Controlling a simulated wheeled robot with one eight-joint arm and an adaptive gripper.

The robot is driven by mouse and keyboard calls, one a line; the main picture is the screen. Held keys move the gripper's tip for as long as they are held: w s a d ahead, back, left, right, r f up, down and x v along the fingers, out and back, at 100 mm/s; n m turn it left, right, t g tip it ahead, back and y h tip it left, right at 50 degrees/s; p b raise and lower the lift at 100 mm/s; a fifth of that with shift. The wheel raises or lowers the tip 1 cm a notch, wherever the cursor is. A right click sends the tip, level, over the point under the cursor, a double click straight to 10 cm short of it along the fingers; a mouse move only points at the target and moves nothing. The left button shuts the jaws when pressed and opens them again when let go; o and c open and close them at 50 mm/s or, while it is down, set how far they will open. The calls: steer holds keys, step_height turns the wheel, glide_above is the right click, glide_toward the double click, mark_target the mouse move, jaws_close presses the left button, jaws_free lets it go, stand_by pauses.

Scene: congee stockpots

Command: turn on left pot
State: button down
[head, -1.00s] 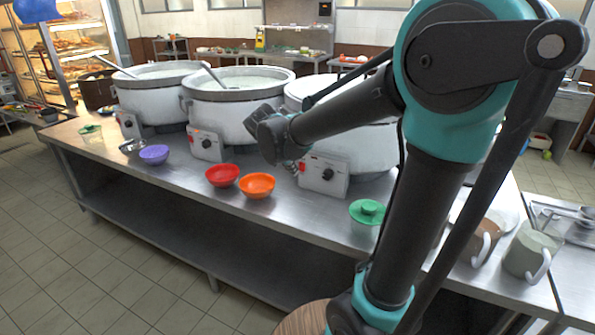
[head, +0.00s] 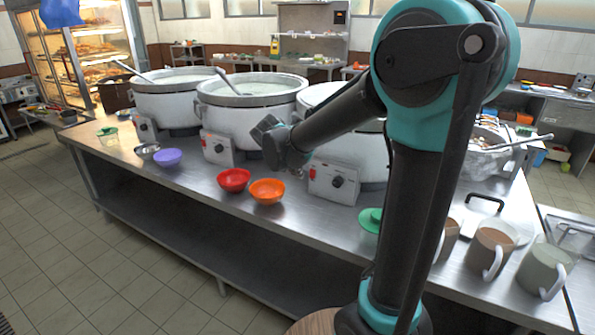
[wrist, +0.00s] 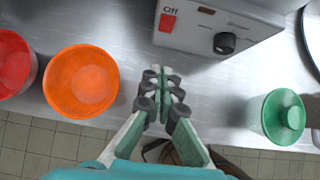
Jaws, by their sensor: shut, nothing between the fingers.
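The left pot (head: 165,102) is a large white stockpot at the far left of the counter, with a ladle leaning in it. Its control box (head: 145,129) with a dark knob is on its front. My gripper (wrist: 162,92) is shut and empty in the wrist view. It is above the counter's front part, by the right pot's control box (wrist: 220,22). That box has an "Off" label, a red switch (wrist: 167,23) and a black knob (wrist: 224,43). In the head view my gripper is well right of the left pot, and its fingertips are hard to make out.
The middle pot (head: 240,125) stands between. The right pot (head: 345,150) is partly behind my arm. Purple (head: 167,157), red (head: 234,180) and orange (head: 267,191) bowls line the counter's front. A green-lidded container (wrist: 280,117) and mugs (head: 489,250) are to the right. Floor (head: 90,270) in front is clear.

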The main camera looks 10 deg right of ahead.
mark_target(312, 176)
steer(key=shift+w+d+f, duration=0.75)
steer(key=shift+w+f, duration=0.15)
steer(key=shift+w, duration=0.15)
steer(key=shift+w+d+f, duration=0.8)
steer(key=shift+w+f, duration=0.1)
steer(key=shift+w, duration=0.15)
steer(key=shift+w+d+f, duration=0.75)
steer(key=shift+w+f, duration=0.15)
steer(key=shift+w, duration=0.15)
steer(key=shift+w+d+f, duration=0.1)
steer(key=shift+w+d, duration=0.05)
steer(key=shift+w, duration=0.05)
steer(key=shift+r, duration=0.85)
